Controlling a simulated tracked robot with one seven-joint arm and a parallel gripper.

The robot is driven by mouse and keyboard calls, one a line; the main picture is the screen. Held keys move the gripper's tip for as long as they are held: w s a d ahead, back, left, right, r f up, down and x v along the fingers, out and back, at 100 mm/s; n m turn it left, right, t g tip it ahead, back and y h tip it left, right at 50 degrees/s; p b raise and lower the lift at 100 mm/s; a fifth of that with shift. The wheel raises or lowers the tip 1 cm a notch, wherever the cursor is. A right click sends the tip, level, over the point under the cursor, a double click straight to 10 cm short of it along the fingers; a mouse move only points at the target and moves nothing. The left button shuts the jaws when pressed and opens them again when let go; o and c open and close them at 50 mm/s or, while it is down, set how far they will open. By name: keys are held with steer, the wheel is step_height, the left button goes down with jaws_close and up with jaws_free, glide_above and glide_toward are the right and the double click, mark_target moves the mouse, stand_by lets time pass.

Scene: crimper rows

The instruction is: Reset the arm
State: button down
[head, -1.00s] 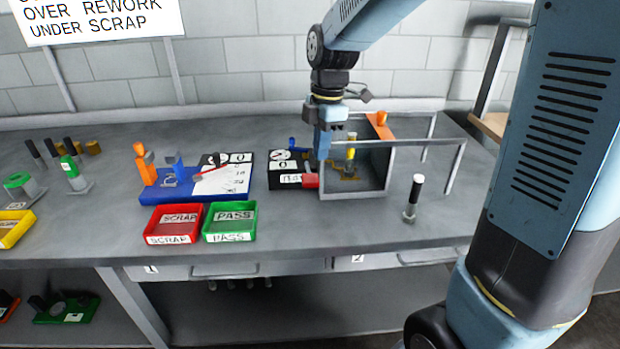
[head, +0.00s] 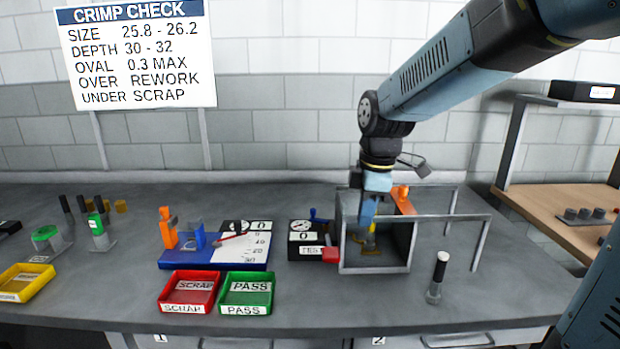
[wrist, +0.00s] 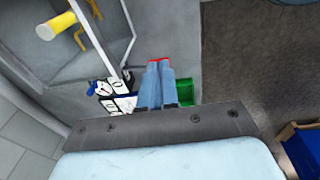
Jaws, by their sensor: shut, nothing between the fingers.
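My gripper (head: 366,224) hangs from the arm at the metal-framed box (head: 374,268), pointing down. In the head view its blue fingers overlap the box opening; I cannot tell whether they are inside it or in front. In the wrist view my gripper (wrist: 160,64) shows two blue fingers side by side, closed together, with red at their tips. Nothing shows between them. A yellow-topped piece (head: 370,243) stands in the box, close to the fingers in the head view, partly hidden. A yellow cylinder (wrist: 58,25) shows at the wrist view's upper left.
Red (head: 187,308) and green (head: 246,306) trays lie at the front. A blue fixture board (head: 180,264) is behind them. A sign (head: 140,55) stands at the back.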

steer(key=s+d+r+m+t, duration=0.2)
steer(key=s+d+m, duration=0.3)
steer(key=s+m, duration=0.2)
steer(key=s+d+r+m+t+h, duration=0.1)
steer(key=s+d+m, duration=0.4)
steer(key=m, duration=0.5)
step_height(320, 180, up, 3)
steer(key=shift+s+d+f+t, duration=0.15)
steer(key=shift+s+d+t, duration=0.2)
steer(key=shift+s+t, duration=0.7)
